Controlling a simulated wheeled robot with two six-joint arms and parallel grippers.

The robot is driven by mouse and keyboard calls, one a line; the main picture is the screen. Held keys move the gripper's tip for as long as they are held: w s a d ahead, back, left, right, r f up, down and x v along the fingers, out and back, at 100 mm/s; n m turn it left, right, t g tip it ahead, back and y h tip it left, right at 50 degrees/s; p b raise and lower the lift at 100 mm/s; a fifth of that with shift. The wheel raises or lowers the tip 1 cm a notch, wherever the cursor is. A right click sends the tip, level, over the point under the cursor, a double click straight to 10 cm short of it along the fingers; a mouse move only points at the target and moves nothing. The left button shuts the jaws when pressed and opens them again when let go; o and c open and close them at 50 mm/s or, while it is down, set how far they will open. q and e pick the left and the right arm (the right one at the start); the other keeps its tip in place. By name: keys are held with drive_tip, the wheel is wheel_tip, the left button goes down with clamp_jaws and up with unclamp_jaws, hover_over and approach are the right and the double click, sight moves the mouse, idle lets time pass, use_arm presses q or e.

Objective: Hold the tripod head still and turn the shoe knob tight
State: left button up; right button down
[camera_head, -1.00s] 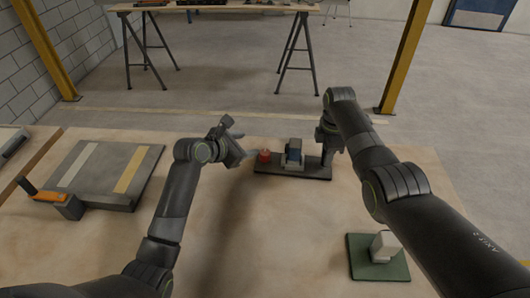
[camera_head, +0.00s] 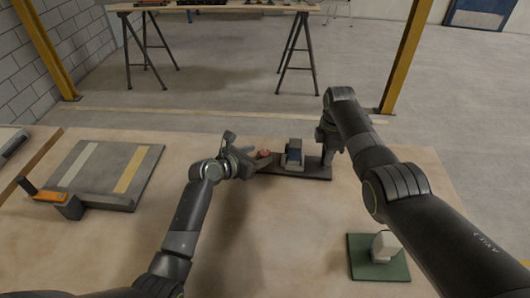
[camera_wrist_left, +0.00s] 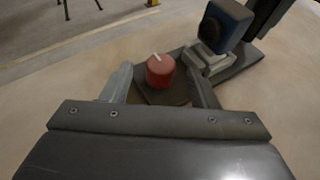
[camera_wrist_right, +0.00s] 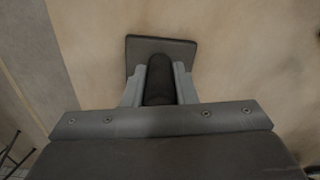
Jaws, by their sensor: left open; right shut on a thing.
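The tripod head is a dark base plate (camera_head: 312,172) with a blue and grey block (camera_head: 293,153) in its middle and a red knob (camera_head: 264,154) at its left end. In the left wrist view the red knob (camera_wrist_left: 160,71) carries a pale mark on top and sits between my left gripper's open fingers (camera_wrist_left: 160,88), apart from both. My left gripper (camera_head: 250,159) is beside the knob and partly hides it in the head view. My right gripper (camera_head: 327,160) is at the plate's right end, shut on a dark upright handle (camera_wrist_right: 160,80), which also shows in the right wrist view.
A green pad (camera_head: 402,262) with a white block (camera_head: 384,246) lies at the front right of the table. A grey board (camera_head: 138,165) with two pale strips and an orange-handled tool (camera_head: 45,195) are at the left. The middle front of the table is clear.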

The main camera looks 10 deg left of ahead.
sight(263, 153)
use_arm(q)
drive_tip(key=shift+x, duration=2.1)
drive_tip(key=c, duration=1)
